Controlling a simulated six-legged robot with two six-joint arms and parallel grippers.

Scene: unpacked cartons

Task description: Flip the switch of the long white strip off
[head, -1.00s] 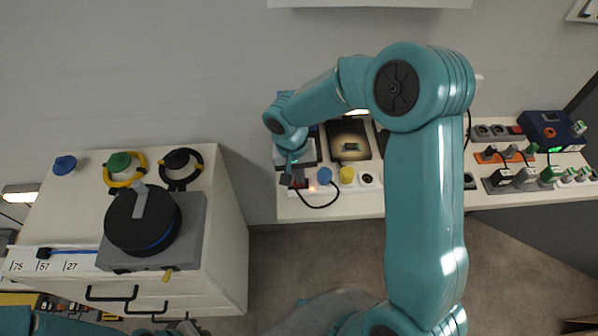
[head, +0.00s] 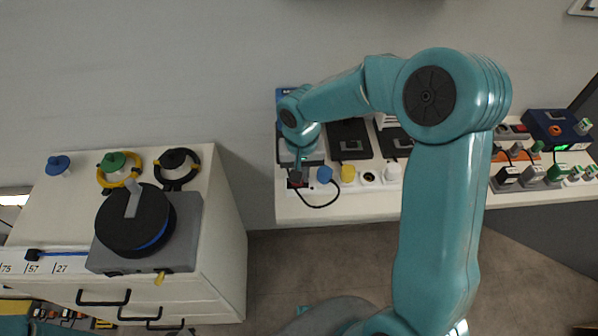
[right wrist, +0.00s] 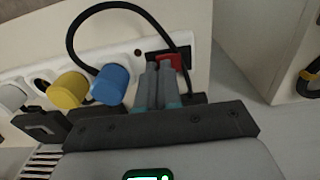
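The long white strip (head: 408,178) lies along the front of the white shelf, with blue, yellow and white plugs in it. Its red switch (right wrist: 168,58), in a black frame, is at the strip's end beside the blue plug (right wrist: 110,84). My right gripper (head: 297,168) reaches down at that end. In the right wrist view its two fingers (right wrist: 157,78) are together, empty, with their tips at the switch, partly covering it. Whether they touch it is unclear. No lit indicator shows on the strip now. My left gripper is out of view.
A black cable (head: 318,205) loops over the shelf front. Dark chargers (head: 348,140) stand behind the strip. Other strips with plugs (head: 530,175) are at right. A white cabinet (head: 222,215) with a black reel stands at left, across a gap.

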